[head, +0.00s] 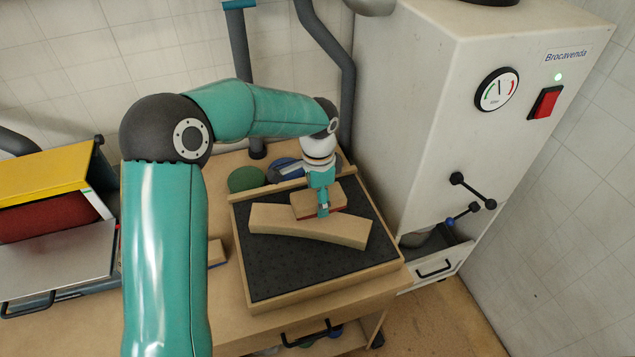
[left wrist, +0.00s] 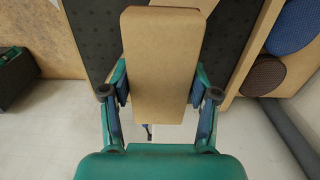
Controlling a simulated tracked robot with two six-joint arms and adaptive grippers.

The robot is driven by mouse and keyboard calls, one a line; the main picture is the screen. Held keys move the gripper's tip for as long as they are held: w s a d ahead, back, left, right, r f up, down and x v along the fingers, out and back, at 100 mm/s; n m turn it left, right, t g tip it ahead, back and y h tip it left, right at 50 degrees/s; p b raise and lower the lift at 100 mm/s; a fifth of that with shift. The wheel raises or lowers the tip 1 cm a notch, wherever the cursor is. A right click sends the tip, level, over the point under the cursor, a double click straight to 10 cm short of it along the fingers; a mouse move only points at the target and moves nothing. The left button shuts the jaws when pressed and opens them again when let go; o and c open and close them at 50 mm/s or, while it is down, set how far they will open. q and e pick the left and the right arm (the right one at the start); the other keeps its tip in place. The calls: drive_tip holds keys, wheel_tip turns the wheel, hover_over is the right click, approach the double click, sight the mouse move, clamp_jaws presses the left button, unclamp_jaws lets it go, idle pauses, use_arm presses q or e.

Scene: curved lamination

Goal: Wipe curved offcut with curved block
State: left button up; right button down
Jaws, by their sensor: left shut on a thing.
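The curved offcut (head: 308,226), a long pale-brown bent wooden piece, lies on a black perforated mat (head: 290,265) in a wood-framed tray. My left gripper (head: 322,202) points down over the far right part of the mat, shut on a brown block (head: 303,205) with a reddish underside. The block is just behind the offcut's far edge; I cannot tell whether they touch. In the left wrist view the block (left wrist: 160,65) sits between both fingers of my left gripper (left wrist: 162,92), its broad face toward the camera. The block's underside is mostly hidden. My right gripper is not in view.
A green disc (head: 248,179) and a blue disc (head: 285,166) lie behind the tray. A white cabinet (head: 415,110) with a gauge and red switch stands close on the right. A yellow-topped box (head: 45,178) stands at left. The mat's front part is clear.

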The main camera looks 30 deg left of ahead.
use_arm(q)
drive_tip(key=shift+r+p, duration=0.85)
drive_tip(key=shift+r, duration=0.65)
